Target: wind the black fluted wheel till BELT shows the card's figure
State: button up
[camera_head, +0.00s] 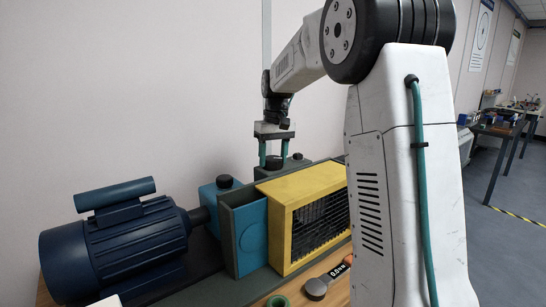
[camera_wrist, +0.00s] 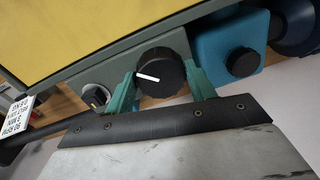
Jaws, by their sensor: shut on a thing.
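A black fluted wheel (camera_wrist: 163,70) with a white pointer line on its face sits on a grey-green housing in the wrist view. The pointer lies nearly level, toward the picture's left. My gripper (camera_wrist: 161,82) is shut on the wheel, one teal finger on each side. In the head view my gripper (camera_head: 274,155) reaches down behind the yellow guard, and the wheel is mostly hidden. A white card (camera_wrist: 17,115) is cut by the left edge in the wrist view; its print is upside down, with its figures hard to read. No readout clearly marked BELT shows.
A dark gauge (camera_head: 317,288) reading about 0.0 kN lies by the yellow guard (camera_head: 290,225). A blue motor (camera_head: 115,245) stands left. A smaller knob (camera_wrist: 96,97) is beside the wheel; another black knob (camera_wrist: 242,62) tops a blue block. My arm hides the right part.

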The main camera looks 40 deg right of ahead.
aim_at(275, 158)
jog(key=m, duration=0.4)
jog(key=o, duration=1)
jog(key=shift+r, duration=0.15)
jog(key=r, duration=0.7)
jog(key=shift+s+d+r, duration=0.1)
jog(key=shift+d+r, duration=0.1)
jog(key=shift+r, duration=0.1)
